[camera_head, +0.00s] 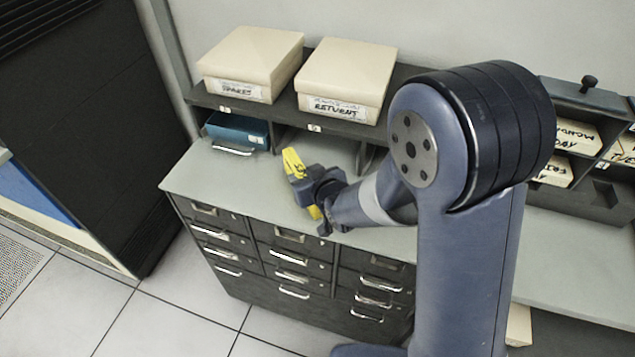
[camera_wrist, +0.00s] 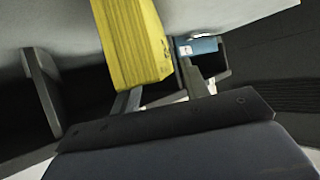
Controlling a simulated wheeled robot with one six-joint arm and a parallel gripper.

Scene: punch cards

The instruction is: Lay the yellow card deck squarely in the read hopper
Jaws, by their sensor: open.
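The yellow card deck (camera_head: 293,162) is on the grey counter top, partly hidden by my gripper. My gripper (camera_head: 303,186) is open at the deck. In the wrist view the deck (camera_wrist: 135,40) stretches between the two fingers, nearer the right finger. A gap shows between the deck and the left finger. I cannot tell whether the right finger touches it. I cannot make out a read hopper in either view.
Two cream boxes, marked SPARES (camera_head: 252,62) and RETURNS (camera_head: 346,78), stand on the shelf above the counter (camera_head: 215,174). A blue box (camera_head: 236,130) sits in the left cubby. A dark cabinet (camera_head: 75,120) stands at left. Card trays (camera_head: 575,132) are at right.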

